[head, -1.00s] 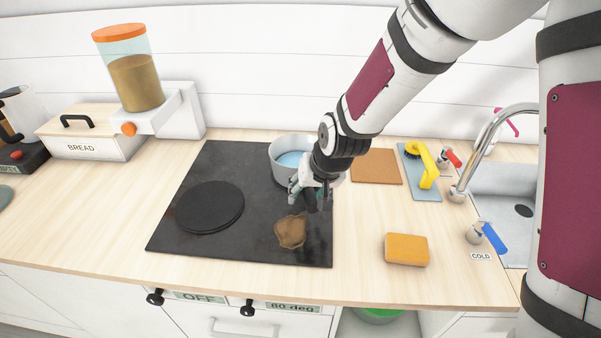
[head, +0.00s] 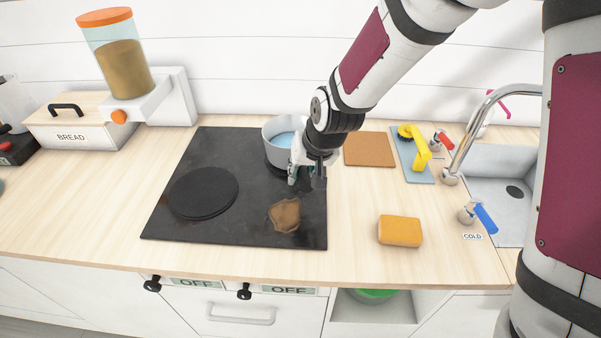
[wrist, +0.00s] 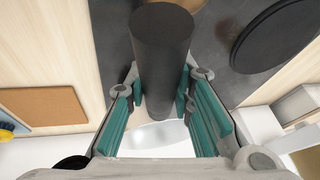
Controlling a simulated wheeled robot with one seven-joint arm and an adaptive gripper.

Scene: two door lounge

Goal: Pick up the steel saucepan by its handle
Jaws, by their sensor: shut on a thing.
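The steel saucepan (head: 271,138) with light blue liquid in it is over the back right of the black cooktop (head: 240,222). It looks raised a little above a dark burner (head: 274,166) and roughly level. My gripper (head: 306,174) is at its near right side, and the handle is mostly hidden there in the head view. In the wrist view the thick black handle (wrist: 160,60) lies between the teal pads of my gripper (wrist: 163,112), which is shut on it. Part of the pale pan body (wrist: 152,136) shows beyond the pads.
A black burner (head: 203,192) and a brown stain (head: 285,214) are on the cooktop. A cork board (head: 369,149), a yellow brush (head: 420,150) and an orange sponge (head: 400,230) lie to the right, near the sink (head: 500,190).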

